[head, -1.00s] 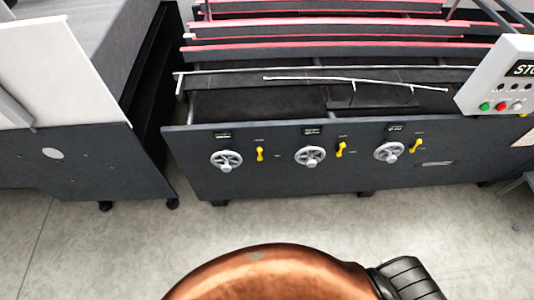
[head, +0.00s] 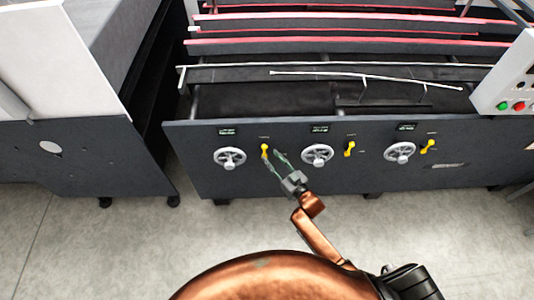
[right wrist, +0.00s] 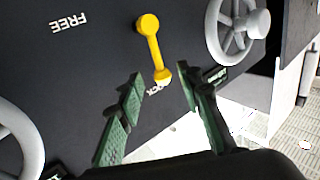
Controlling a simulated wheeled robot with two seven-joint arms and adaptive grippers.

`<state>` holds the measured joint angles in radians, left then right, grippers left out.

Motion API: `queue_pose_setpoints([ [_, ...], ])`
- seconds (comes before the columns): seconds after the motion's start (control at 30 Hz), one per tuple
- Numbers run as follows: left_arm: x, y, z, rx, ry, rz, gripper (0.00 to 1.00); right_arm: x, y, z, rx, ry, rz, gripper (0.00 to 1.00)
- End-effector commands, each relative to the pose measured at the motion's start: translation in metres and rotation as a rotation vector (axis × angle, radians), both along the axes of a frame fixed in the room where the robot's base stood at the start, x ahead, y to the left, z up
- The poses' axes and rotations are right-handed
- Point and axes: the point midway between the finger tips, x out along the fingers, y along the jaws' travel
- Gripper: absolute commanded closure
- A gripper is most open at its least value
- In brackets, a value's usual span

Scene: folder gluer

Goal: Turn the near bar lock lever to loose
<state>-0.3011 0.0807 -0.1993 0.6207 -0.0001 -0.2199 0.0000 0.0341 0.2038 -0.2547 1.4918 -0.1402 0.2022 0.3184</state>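Three yellow levers are on the dark front panel (head: 300,180) of the machine; their name labels are too small to read. My right gripper (head: 275,156) is at the leftmost lever (head: 264,149), just right of it in the head view. In the right wrist view this lever (right wrist: 151,45) has its narrow end by a partly hidden label ending "OCK", away from the word "FREE" (right wrist: 68,22). The fingers of my right gripper (right wrist: 162,76) are open on either side of that end; contact cannot be told. My left gripper is not in view.
White handwheels stick out beside the levers; the left one (head: 230,158) and middle one (head: 317,155) flank my right gripper. A control box (head: 508,85) hangs at the right. The floor (head: 130,240) before the panel is clear.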

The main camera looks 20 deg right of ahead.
Motion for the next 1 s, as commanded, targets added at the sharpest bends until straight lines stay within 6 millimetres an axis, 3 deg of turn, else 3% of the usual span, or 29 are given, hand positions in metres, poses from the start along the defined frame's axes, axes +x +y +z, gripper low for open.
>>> queue_pose_setpoints([
  [0.23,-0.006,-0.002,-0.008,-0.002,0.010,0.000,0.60,0.031,0.009,-0.002,-0.001,0.003,-0.001,0.67],
  [0.6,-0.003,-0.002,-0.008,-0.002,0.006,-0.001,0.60,0.037,0.011,-0.001,-0.002,0.003,-0.001,0.67],
  [1.0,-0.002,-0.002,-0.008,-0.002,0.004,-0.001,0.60,0.036,0.011,-0.001,-0.002,0.003,-0.001,0.94],
])
